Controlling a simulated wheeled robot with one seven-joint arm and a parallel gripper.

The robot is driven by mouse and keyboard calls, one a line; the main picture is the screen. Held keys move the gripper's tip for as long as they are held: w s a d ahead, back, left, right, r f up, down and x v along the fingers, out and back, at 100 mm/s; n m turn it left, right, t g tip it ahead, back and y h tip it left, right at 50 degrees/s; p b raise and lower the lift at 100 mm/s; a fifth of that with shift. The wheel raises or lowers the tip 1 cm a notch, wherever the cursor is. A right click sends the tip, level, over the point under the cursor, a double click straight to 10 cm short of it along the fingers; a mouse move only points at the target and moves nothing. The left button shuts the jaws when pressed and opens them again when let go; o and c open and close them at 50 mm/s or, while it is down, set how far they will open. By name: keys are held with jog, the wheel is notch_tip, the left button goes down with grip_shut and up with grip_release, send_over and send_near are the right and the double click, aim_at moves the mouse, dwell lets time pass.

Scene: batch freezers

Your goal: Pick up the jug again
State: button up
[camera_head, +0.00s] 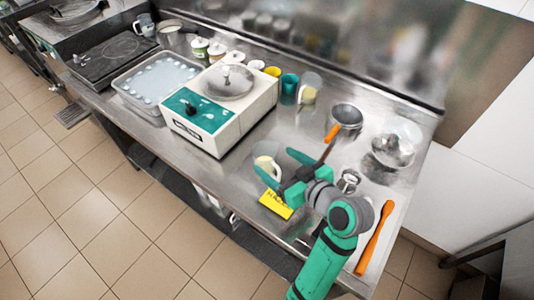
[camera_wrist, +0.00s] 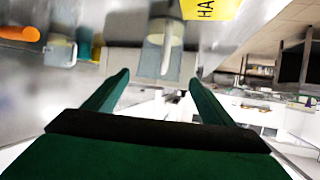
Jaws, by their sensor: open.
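A clear jug (camera_head: 266,153) with a pale handle stands on the steel counter, in front of the white and teal machine. My gripper (camera_head: 276,164) is open and empty, low beside the jug, with its fingers pointing at it. In the wrist view the jug (camera_wrist: 163,45) appears just beyond the gap between my fingertips (camera_wrist: 159,77). I cannot tell whether either finger touches it. My fingers hide part of the jug in the head view.
A yellow sign (camera_head: 275,204) lies at the counter's front edge by my gripper. The machine (camera_head: 218,105) stands behind left. Another clear jug (camera_head: 310,86) stands behind.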

aim_at(258, 149)
jog(key=x, duration=0.5)
jog(key=shift+w+a+f, duration=0.1)
jog(key=shift+w+a, duration=0.05)
jog(key=shift+a, duration=0.1)
jog(key=shift+x, duration=2.2)
jog(key=shift+d, duration=0.1)
jog(key=c, duration=1.3)
jog(key=shift+o, duration=0.2)
